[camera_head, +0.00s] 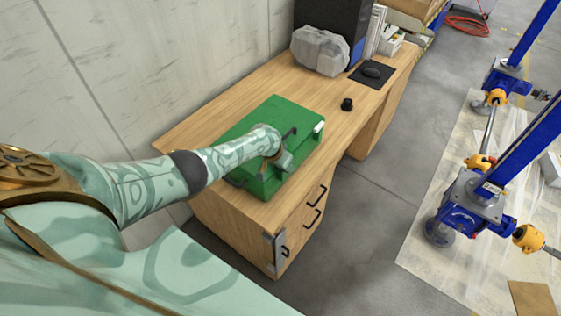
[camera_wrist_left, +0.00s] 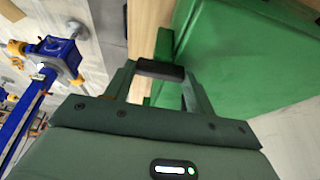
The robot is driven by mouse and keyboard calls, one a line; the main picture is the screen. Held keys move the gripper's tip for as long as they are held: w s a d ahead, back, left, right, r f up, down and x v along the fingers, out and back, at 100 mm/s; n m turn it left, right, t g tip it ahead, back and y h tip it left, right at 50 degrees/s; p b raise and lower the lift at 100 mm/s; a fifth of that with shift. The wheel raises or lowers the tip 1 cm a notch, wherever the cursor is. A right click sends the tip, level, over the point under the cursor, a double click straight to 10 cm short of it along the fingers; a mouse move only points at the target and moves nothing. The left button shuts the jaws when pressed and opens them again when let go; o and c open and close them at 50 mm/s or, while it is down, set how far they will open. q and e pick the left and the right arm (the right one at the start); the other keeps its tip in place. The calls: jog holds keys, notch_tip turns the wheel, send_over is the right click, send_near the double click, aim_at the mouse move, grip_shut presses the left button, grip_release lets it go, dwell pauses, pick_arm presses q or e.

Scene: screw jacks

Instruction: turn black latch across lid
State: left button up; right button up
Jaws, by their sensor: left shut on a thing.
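The green case (camera_head: 240,180) lies on the wooden desk with its lid down; its green surface also fills the upper right of the left wrist view (camera_wrist_left: 245,60). The black latch (camera_wrist_left: 160,70) is a short dark bar between my left fingertips, beside the case's edge in that view. My left gripper (camera_wrist_left: 160,78) is shut on it. In the head view my left gripper (camera_head: 283,160) is over the right part of the case, and the wrist partly hides the lid. A thin dark piece (camera_head: 290,131) shows beside the wrist; I cannot tell what it is. My right gripper is not in view.
A wall borders the desk on the left. Blue screw jacks (camera_head: 470,205) stand on the floor at right.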

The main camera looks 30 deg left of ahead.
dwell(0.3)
pick_arm(q)
jog(key=o, duration=1)
jog(key=shift+r, duration=0.1)
jog(key=p+v, duration=0.9)
jog(key=v, duration=0.7)
jog(key=shift+w+r, duration=0.1)
